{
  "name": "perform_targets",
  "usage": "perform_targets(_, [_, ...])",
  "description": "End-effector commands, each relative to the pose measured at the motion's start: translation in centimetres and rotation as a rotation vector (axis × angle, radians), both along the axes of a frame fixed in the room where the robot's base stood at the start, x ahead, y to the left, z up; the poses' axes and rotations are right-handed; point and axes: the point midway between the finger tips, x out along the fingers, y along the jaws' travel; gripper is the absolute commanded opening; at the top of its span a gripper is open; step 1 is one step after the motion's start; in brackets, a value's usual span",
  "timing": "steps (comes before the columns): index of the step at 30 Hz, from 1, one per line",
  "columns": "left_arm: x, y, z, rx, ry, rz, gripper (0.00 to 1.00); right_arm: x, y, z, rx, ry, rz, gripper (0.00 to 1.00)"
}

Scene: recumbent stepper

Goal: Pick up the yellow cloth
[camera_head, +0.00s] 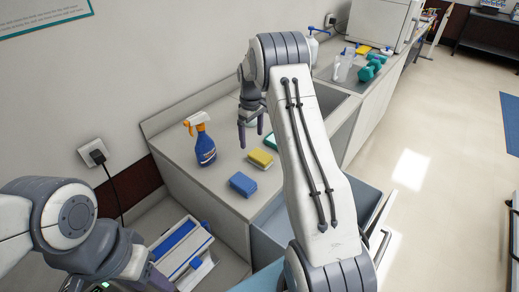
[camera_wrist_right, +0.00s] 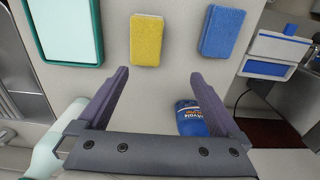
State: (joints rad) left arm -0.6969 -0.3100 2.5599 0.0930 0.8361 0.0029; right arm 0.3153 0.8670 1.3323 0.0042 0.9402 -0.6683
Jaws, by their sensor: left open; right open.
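The yellow cloth (camera_head: 261,158) looks like a thick, sponge-like pad. It lies flat on the grey counter, next to a blue pad (camera_head: 243,184). In the right wrist view the yellow cloth (camera_wrist_right: 146,41) is ahead of the fingertips, between the blue pad (camera_wrist_right: 222,31) and a green-rimmed pale tray (camera_wrist_right: 99,33). My right gripper (camera_head: 249,137) is open and empty above the counter, behind the cloth in the head view and apart from it. My left gripper (camera_head: 116,284) is open at the lower left, partly cut off by the frame, far from the cloth.
A blue spray bottle (camera_head: 205,150) with an orange head stands on the counter, close to my right gripper. Teal dumbbells (camera_head: 370,67) and a clear container (camera_head: 343,66) stand farther back. A wall socket with a plug (camera_head: 95,153) is at left.

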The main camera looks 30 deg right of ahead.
Motion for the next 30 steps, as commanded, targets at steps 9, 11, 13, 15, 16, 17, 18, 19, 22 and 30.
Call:
perform_targets(9, [0.0, 0.0, 2.1, 0.0, 0.0, -0.002, 0.5, 0.0, -3.1, -3.8, -0.001, 0.008, -0.014, 1.0])
perform_targets(11, [0.0, 0.0, 2.4, 0.0, 0.0, -0.002, 0.5, 0.0, -3.1, -4.6, -0.001, 0.007, -0.014, 1.0])
perform_targets(13, [0.0, 0.0, 2.6, 0.0, 0.0, -0.003, 0.5, 0.0, -3.1, -5.5, -0.002, 0.006, -0.014, 1.0])
perform_targets(15, [0.0, 0.0, 2.7, 0.0, 0.0, -0.003, 0.5, 0.0, -3.1, -6.0, -0.002, 0.005, -0.014, 1.0])
perform_targets(16, [0.0, 0.0, 2.8, 0.0, 0.0, -0.003, 0.5, 0.0, -3.1, -6.2, -0.003, 0.004, -0.014, 1.0])
perform_targets(17, [0.0, 0.0, 2.9, 0.0, 0.0, -0.004, 0.5, 0.0, -3.1, -6.3, -0.003, 0.004, -0.014, 1.0])
perform_targets(18, [0.0, 0.0, 3.2, 0.0, 0.0, -0.004, 0.5, -0.1, -3.1, -6.5, -0.002, 0.005, -0.014, 1.0])
perform_targets(19, [0.0, 0.0, 3.5, 0.0, 0.0, -0.004, 0.5, -0.2, -3.1, -6.7, -0.001, 0.006, -0.014, 1.0])
perform_targets(22, [0.0, 0.0, 4.9, 0.0, -0.001, -0.006, 0.5, -0.6, -3.1, -7.9, -0.001, 0.008, -0.015, 1.0])
perform_targets(30, [0.0, 0.0, 6.2, 0.0, -0.001, -0.009, 0.5, -0.7, -3.3, -11.2, -0.002, 0.003, -0.015, 1.0])
